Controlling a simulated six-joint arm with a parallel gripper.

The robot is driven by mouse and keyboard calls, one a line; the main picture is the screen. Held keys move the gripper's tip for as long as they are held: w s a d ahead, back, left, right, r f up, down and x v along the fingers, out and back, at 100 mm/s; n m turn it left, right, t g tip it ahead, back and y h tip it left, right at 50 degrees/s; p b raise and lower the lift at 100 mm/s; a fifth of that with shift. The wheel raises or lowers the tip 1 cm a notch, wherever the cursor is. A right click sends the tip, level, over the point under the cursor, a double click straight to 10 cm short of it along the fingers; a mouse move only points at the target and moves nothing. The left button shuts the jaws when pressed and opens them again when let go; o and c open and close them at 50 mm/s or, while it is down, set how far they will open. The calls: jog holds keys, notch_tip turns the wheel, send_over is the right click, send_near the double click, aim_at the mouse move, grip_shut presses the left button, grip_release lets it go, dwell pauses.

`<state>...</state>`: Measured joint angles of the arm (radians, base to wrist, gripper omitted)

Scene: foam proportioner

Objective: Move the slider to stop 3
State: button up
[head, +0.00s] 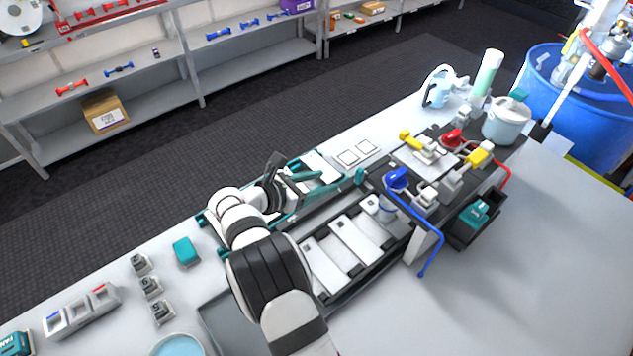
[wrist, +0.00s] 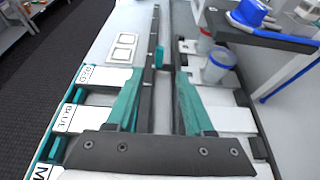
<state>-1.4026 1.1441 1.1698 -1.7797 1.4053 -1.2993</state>
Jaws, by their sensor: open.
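A small teal piece, which looks like the slider (wrist: 158,56), stands at a long dark rail (wrist: 155,20) in the wrist view. It also shows in the head view (head: 360,176), at the near left of the valve stand. My gripper (wrist: 160,78) is open, its teal fingers apart on both sides of the rail. The teal piece appears just past the fingertips, between their lines; I see no contact. In the head view my gripper (head: 318,181) is low over the rail unit, partly hidden by my arm. I cannot make out any stop numbers.
White plates labelled RED (wrist: 105,78) and BLUE (wrist: 82,118) lie left of the rail. Cups with red and blue bands stand right of it, under the valve stand with its blue handle (head: 397,179). Two white square cards (head: 356,153) lie beyond.

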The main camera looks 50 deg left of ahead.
jog(key=shift+v, duration=0.8)
jog(key=shift+c, duration=0.4)
jog(key=s+g, duration=0.1)
jog(key=s, duration=0.7)
jog(key=s+d+g, duration=0.1)
jog(key=s, duration=0.3)
jog(key=shift+s+r+g, duration=0.15)
jog(key=shift+r+g, duration=0.15)
jog(key=c, duration=0.5)
jog(key=s+d+g, duration=0.1)
jog(key=s, duration=0.3)
jog(key=s+d+g, duration=0.1)
jog(key=s+d, duration=0.1)
jog(key=s, duration=0.3)
jog(key=s+d+g, duration=0.1)
jog(key=s+d, duration=0.1)
jog(key=s, duration=0.2)
jog(key=shift+s+d, duration=0.15)
jog(key=shift+d, duration=0.05)
grip_shut()
jog(key=x, duration=1)
jog(key=w, duration=0.2)
jog(key=shift+w+f, duration=0.25)
jog(key=shift+w, duration=0.05)
jog(key=shift+w+f, duration=0.1)
jog(key=shift+w, duration=0.5)
